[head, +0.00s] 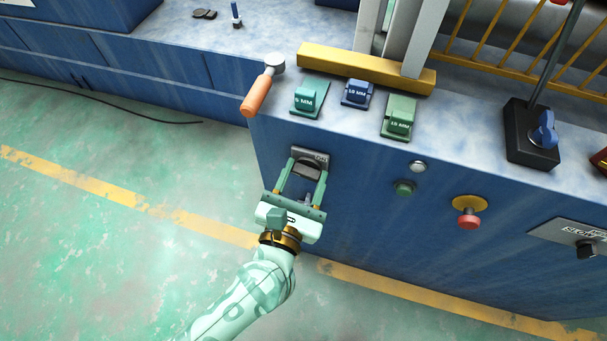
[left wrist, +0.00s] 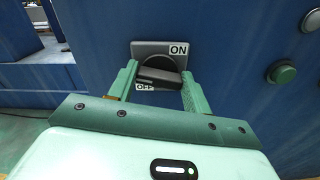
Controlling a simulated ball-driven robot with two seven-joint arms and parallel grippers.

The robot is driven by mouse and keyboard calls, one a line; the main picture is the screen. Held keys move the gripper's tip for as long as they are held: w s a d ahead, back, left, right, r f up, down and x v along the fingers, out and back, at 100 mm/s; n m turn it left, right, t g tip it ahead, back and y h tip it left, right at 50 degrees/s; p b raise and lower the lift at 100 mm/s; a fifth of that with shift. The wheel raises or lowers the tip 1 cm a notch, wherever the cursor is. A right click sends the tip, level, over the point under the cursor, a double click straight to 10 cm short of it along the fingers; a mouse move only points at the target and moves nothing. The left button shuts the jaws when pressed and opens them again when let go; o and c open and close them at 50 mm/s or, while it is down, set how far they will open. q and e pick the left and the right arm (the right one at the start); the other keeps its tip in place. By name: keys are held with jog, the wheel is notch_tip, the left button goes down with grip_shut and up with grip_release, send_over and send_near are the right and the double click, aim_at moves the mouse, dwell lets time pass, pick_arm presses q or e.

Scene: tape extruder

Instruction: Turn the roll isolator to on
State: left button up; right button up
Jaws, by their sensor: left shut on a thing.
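The roll isolator is a black rotary knob (left wrist: 160,76) on a grey plate (left wrist: 150,47) on the blue cabinet's front. The plate reads ON at its upper right and OFF at its lower left. The knob's bar lies nearly level in the left wrist view, tilted slightly down to the right. The plate also shows in the head view (head: 318,156). My left gripper (head: 307,168) is shut on the knob, one green finger at each end of the bar; it also fills the low part of the left wrist view (left wrist: 160,71). My right gripper is not in view.
Right of the isolator are a green button (head: 404,188), a red button (head: 469,220) and another black rotary switch (head: 586,249). An orange-handled lever (head: 257,95) overhangs the cabinet's left corner. Green and blue blocks marked in MM stand on top.

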pick_arm(q)
jog(key=m+p, duration=0.3)
jog(key=shift+r+m, duration=0.25)
jog(key=shift+m, duration=0.05)
jog(key=m+p, duration=0.2)
jog(key=m, duration=0.1)
jog(key=shift+d+f+m+p, duration=0.1)
jog(key=shift+m+p, duration=0.55)
jog(key=shift+m, duration=0.15)
jog(key=m+p, duration=0.2)
jog(key=m, duration=0.1)
jog(key=shift+s+f+m, duration=0.1)
jog(key=shift+m, duration=0.2)
jog(key=shift+f+m+p, duration=0.25)
jog(key=shift+m+p, duration=0.55)
jog(key=shift+m, duration=1)
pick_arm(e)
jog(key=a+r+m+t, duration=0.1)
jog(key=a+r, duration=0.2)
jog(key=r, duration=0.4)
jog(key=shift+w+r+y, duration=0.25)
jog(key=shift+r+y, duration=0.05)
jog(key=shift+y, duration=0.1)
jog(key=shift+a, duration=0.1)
pick_arm(q)
jog(key=o, duration=1)
